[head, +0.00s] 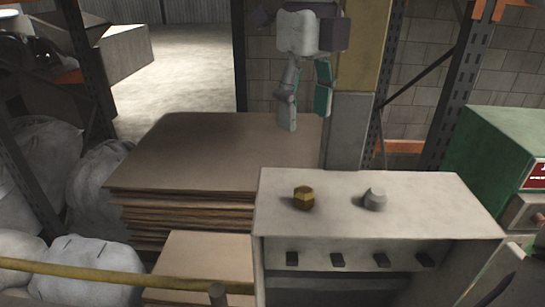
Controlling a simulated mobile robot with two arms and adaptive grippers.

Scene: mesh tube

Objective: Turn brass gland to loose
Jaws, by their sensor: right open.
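The brass gland (303,197) is a small faceted, gold-coloured piece on the pale top of a box-like cabinet (440,207). It stands left of a grey round fitting (375,199) on the same top. My right gripper (305,117) is up at the top middle, with its fingers apart, pointing down and nothing seen between them. In the picture it is well above the brass gland and apart from it. I cannot tell from this view whether the gland is tight or loose. My left gripper is not in view.
Stacked brown sheets (215,150) stand left of the cabinet. A yellow rail (90,274) crosses the lower left, in front of white sacks (95,265). A green machine (495,150) stands at the right. A pillar (350,130) rises behind the cabinet. The cabinet front has several dark tabs (337,260).

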